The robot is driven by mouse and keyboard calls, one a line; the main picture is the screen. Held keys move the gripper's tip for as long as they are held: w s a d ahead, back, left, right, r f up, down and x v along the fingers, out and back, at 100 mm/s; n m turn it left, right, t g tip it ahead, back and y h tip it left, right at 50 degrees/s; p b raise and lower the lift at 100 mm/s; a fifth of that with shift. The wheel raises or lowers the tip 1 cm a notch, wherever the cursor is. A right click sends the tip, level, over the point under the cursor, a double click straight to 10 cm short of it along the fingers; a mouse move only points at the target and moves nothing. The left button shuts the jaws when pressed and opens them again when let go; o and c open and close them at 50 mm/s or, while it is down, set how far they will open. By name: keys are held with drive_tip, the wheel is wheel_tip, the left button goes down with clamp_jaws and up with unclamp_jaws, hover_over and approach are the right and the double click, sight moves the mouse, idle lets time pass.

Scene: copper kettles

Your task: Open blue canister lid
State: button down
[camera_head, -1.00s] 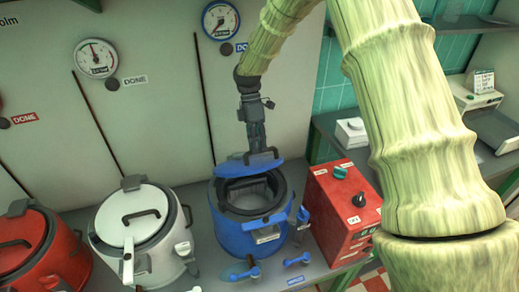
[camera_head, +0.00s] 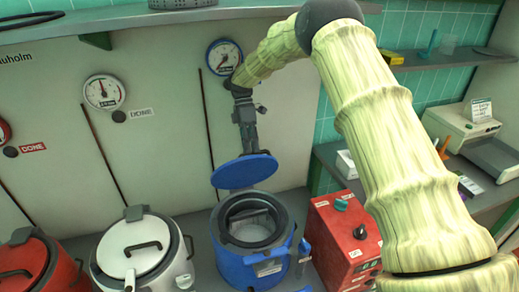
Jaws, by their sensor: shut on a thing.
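The blue canister (camera_head: 262,263) stands on the counter with its dark-rimmed mouth uncovered and a pale inside showing. Its round blue lid (camera_head: 245,171) hangs tilted above and behind the mouth. My gripper (camera_head: 247,148) points down and is shut at the lid's back side. The lid hides the fingertips and whatever grip they have on its handle. Whether the lid still touches the canister's back rim is hard to tell.
A white canister (camera_head: 143,252) and a red canister (camera_head: 35,268) stand to the left. A red control box (camera_head: 343,240) is close on the right. Gauges (camera_head: 224,57) sit on the wall behind. A shelf (camera_head: 180,16) runs above.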

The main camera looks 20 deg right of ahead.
drive_tip(key=shift+w+a+f+g, duration=0.1)
drive_tip(key=shift+w+f+g, duration=0.05)
drive_tip(key=shift+f, duration=0.35)
drive_tip(key=shift+w+f+g, duration=0.1)
drive_tip(key=shift+f+g, duration=0.05)
drive_tip(key=shift+f, duration=0.3)
drive_tip(key=c, duration=1.8)
unclamp_jaws()
drive_tip(key=o, duration=0.6)
drive_tip(key=shift+w+f, duration=0.4)
drive_tip(key=shift+w, duration=0.25)
drive_tip(key=shift+s+r, duration=0.25)
drive_tip(key=shift+r, duration=0.05)
drive_tip(key=shift+c, duration=1.3)
drive_tip(key=shift+w, duration=0.1)
